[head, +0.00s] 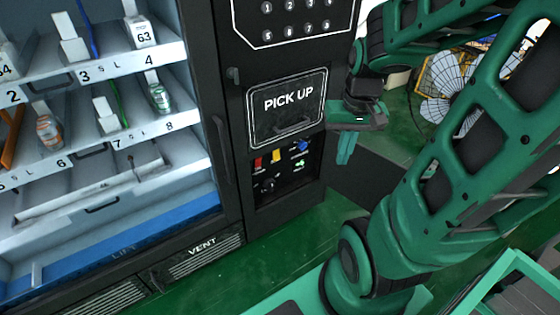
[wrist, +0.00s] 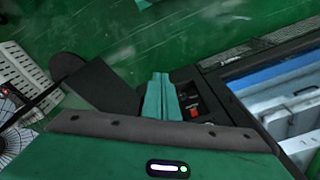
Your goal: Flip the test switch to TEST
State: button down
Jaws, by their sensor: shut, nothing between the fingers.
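A small black control panel (head: 287,182) sits low on the vending machine, below the PICK UP door (head: 287,103). It carries small red, yellow, blue and green parts and a dark round knob (head: 267,186). I cannot tell which of these is the test switch; the labels are too small to read. My gripper (head: 345,148) is to the right of the panel and the PICK UP door, apart from both, with its green fingers together and empty. In the wrist view the closed fingers (wrist: 157,97) are beside the panel, where a red part (wrist: 194,113) shows; the fingers or gripper body may hide some of it.
The machine's glass-fronted shelves (head: 95,125) hold a few bottles at the left. A keypad (head: 295,18) is above the PICK UP door. A vent (head: 200,258) runs along the bottom. Green floor (head: 290,232) lies clear before the panel. A white fan-like object (head: 450,82) stands behind my arm.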

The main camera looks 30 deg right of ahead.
jog(key=w+d+f+m+t+y, duration=0.25)
jog(key=w+f+t, duration=0.25)
jog(key=w+f, duration=1.5)
jog(key=w+d+f+m+t+h, duration=0.2)
jog(key=w+d+f+m+t, duration=0.2)
jog(key=w+f+m, duration=0.2)
notch_tip(320, 180, down, 2)
jog(key=m, duration=0.3)
jog(key=shift+w+f+t, duration=0.2)
jog(key=shift+w+t, duration=0.05)
jog(key=shift+t, duration=0.15)
